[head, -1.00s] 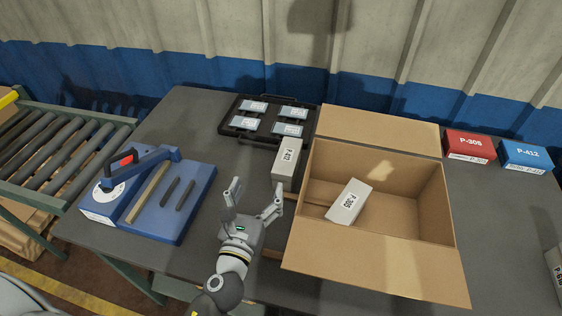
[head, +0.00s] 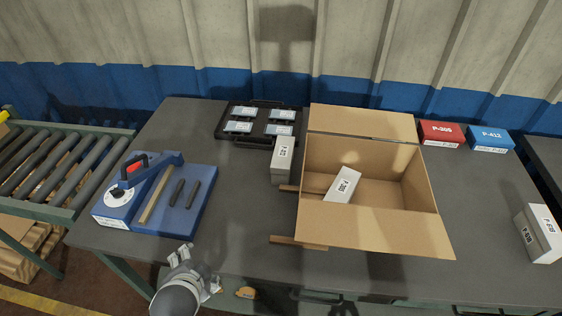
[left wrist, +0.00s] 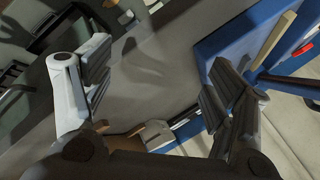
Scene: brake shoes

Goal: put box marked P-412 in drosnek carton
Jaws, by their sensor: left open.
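A blue box marked P-412 (head: 490,141) lies at the back right of the table. A pale grey box (head: 282,160) stands beside the carton's left wall, with a label too small to read surely. The large open cardboard carton (head: 372,228) stands at the middle right, flaps spread; no drosnek mark shows. Inside it, a pale grey box (head: 343,183) leans tilted at the left. My left gripper (head: 201,270) is open and empty near the table's front edge, well left of the carton. Its spread fingers also show in the left wrist view (left wrist: 155,75). My right gripper is out of view.
A red box marked P-305 (head: 442,133) lies beside the blue one. A black case (head: 231,136) with several labelled packs is at the back. A blue fixture (head: 187,212) stands left. Another grey box (head: 538,234) is far right. A roller conveyor (head: 50,165) adjoins the table.

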